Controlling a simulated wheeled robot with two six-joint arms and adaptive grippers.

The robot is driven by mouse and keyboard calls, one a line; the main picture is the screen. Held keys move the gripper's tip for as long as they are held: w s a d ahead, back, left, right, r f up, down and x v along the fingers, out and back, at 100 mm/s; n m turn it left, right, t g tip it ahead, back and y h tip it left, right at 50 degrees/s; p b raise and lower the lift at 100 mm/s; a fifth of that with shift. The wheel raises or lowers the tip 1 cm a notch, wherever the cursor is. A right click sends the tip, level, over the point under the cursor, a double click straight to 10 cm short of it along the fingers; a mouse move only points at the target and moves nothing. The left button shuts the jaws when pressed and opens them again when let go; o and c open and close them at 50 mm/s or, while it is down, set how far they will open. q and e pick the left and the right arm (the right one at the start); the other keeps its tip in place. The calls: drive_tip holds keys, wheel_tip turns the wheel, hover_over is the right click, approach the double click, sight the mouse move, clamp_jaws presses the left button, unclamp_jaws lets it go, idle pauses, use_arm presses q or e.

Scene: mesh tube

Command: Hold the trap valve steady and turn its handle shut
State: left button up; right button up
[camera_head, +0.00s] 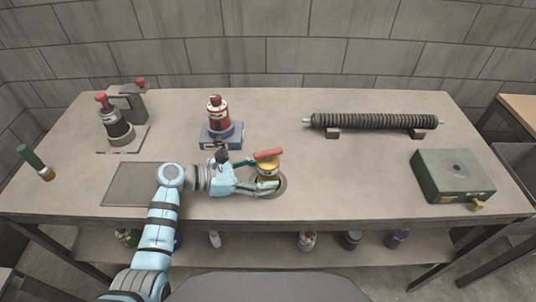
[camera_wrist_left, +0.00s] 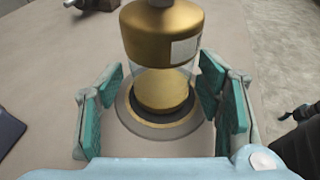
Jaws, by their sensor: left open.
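The trap valve (camera_head: 267,170) has a brass body and a red handle (camera_head: 268,154) that lies across its top, slightly tilted in the picture. It stands upright on a round grey base on the table. In the left wrist view its brass body (camera_wrist_left: 163,35) shows above a clear section and a lower brass part; the handle is out of that view. My left gripper (camera_head: 262,186) reaches in from the left, low at the valve. In the left wrist view its teal fingers are open on both sides of the valve, with visible gaps. My right gripper is not in view.
A red bottle (camera_head: 217,111) on a blue-grey block stands behind the valve. A ribbed dark tube (camera_head: 374,121) lies on supports at the back right. A green box (camera_head: 452,175) sits at right. A dark red-topped device (camera_head: 115,128) is at left.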

use_arm(q)
drive_tip(key=shift+d, duration=0.3)
drive_tip(key=c, duration=0.7)
idle(0.5)
